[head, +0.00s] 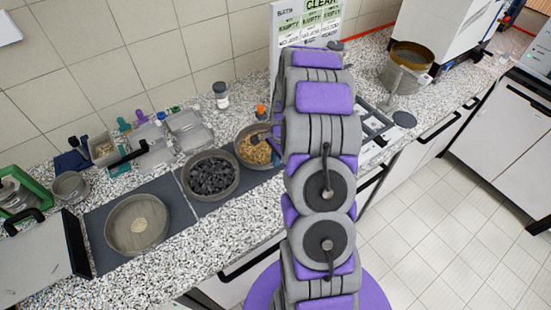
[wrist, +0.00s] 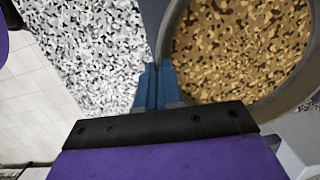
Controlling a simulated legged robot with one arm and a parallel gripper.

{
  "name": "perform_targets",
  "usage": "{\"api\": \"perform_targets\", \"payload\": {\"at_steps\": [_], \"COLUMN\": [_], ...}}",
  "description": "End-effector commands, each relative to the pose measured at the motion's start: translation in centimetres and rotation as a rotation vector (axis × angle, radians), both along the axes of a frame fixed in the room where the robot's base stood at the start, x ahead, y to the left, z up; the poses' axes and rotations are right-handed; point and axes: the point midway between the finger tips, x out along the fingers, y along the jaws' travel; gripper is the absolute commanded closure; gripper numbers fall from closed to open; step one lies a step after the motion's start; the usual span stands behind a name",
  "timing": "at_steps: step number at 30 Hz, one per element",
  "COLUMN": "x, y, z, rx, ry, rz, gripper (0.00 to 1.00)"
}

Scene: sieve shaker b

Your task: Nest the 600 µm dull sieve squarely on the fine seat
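Three round grey sieves or pans stand on the counter; no size label is readable, so I cannot tell which is the 600 µm one. One with tan grains (head: 254,152) is partly behind my arm. My gripper is mostly hidden in the head view. In the wrist view its blue fingertips (wrist: 158,72) are close together at the near-left rim of the tan-grain sieve (wrist: 176,28). I cannot tell whether they grip the rim. I cannot identify the fine seat.
Dark mats (head: 100,250) lie under the pans. Small containers (head: 186,128) and a lidded jar (head: 221,95) stand behind them. A brass-coloured round vessel (head: 411,55) stands at the right by a white machine (head: 440,35). A sign board (head: 300,22) stands behind my arm.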

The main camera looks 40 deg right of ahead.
Motion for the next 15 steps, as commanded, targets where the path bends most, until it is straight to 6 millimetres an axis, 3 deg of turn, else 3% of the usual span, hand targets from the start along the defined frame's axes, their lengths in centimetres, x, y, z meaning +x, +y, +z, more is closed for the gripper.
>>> {"api": "perform_targets", "payload": {"at_steps": [15], "x": [0.08], "y": [-0.95], "z": [-0.47], "rx": [-0.004], "ry": [-0.001], "rz": [-0.001], "gripper": [1.00]}}
